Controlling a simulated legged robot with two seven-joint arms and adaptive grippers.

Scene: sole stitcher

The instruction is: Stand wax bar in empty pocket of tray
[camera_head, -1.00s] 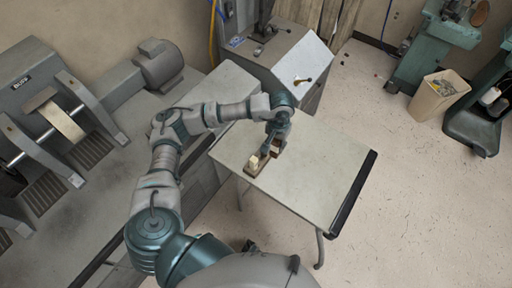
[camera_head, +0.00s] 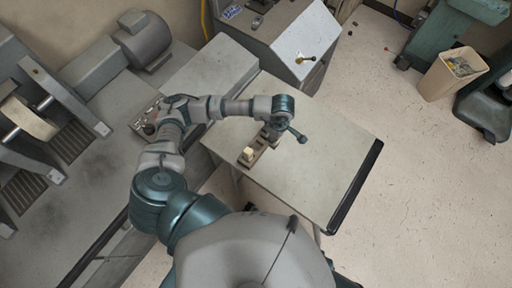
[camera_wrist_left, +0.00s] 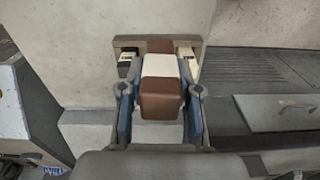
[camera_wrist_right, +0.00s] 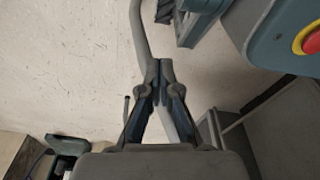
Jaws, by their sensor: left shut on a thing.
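My left gripper (camera_wrist_left: 160,98) is shut on the wax bar (camera_wrist_left: 162,100), brown with a cream band, with one finger on each side. In the left wrist view the bar covers the middle of the small tan tray (camera_wrist_left: 120,41). A dark piece (camera_wrist_left: 125,62) shows in the tray on the left and a cream piece (camera_wrist_left: 187,60) on the right. Brown also shows above the band; I cannot tell whether the bar is inside a pocket. In the head view the gripper (camera_head: 270,138) is over the tray (camera_head: 260,153), hiding part of it. My right gripper (camera_wrist_right: 160,68) is shut and empty.
The tray stands on a grey table (camera_head: 310,160) with a black front edge (camera_head: 356,185); the table is clear to its right. A grey machine cabinet (camera_head: 300,45) stands behind. A bench with a roller machine (camera_head: 30,115) is on the left. A bin (camera_head: 452,75) stands far right.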

